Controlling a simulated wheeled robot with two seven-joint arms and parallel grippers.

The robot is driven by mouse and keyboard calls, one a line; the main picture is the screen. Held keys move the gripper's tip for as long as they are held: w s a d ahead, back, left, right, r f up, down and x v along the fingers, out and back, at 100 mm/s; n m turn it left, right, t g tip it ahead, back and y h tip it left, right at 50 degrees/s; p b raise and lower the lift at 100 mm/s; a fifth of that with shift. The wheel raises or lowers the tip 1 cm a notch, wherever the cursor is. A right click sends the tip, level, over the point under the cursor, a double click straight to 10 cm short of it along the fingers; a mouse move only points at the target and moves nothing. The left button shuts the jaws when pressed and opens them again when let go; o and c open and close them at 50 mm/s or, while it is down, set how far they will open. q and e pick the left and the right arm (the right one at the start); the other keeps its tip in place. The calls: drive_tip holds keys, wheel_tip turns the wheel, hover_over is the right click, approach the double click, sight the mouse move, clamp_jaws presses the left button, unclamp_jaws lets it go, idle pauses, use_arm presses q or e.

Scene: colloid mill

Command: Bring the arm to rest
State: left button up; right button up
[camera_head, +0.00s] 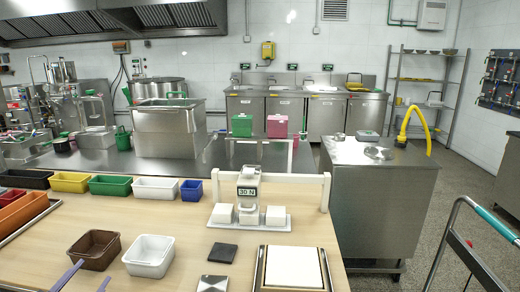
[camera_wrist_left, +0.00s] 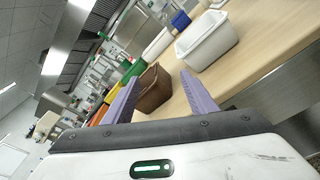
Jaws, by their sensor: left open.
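My left gripper (camera_head: 86,281) shows at the bottom left of the head view as two purple fingertips over the near edge of the wooden table. In the left wrist view my left gripper (camera_wrist_left: 160,92) has its two purple fingers spread apart, with nothing held between them. A brown basket (camera_head: 94,249) stands just beyond the fingertips in the head view; it also shows behind the fingers in the wrist view (camera_wrist_left: 153,90). A white basket (camera_head: 149,256) stands to its right. My right gripper does not show.
A row of coloured bins (camera_head: 111,186) lines the table's back left. A white device marked 30 N (camera_head: 248,190) with white blocks, a dark square plate (camera_head: 222,252) and a framed white plate (camera_head: 293,268) stand on the right. The wood between baskets and bins is clear.

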use_arm(q)
drive_tip(key=s+d+f+n+g, duration=0.2)
drive_tip(key=s+f+n+g, duration=0.1)
drive_tip(key=s+f+n, duration=0.55)
drive_tip(key=s+d+f+n+g+h, duration=0.1)
drive_tip(key=s+f+n+g, duration=0.3)
drive_tip(key=s+n, duration=0.8)
drive_tip(key=s+d+f+n+g, duration=0.25)
drive_tip(key=s+f+n, duration=0.5)
drive_tip(key=n, duration=0.55)
drive_tip(key=d+f+n+t+h, duration=0.1)
drive_tip(key=d+n, duration=0.6)
drive_tip(key=d, duration=1.3)
wheel_tip(320, 180, down, 2)
drive_tip(key=shift+d+n+h, duration=0.25)
drive_tip(key=shift+n+h, duration=0.1)
drive_tip(key=shift+h, duration=0.25)
drive_tip(key=shift+s, duration=0.1)
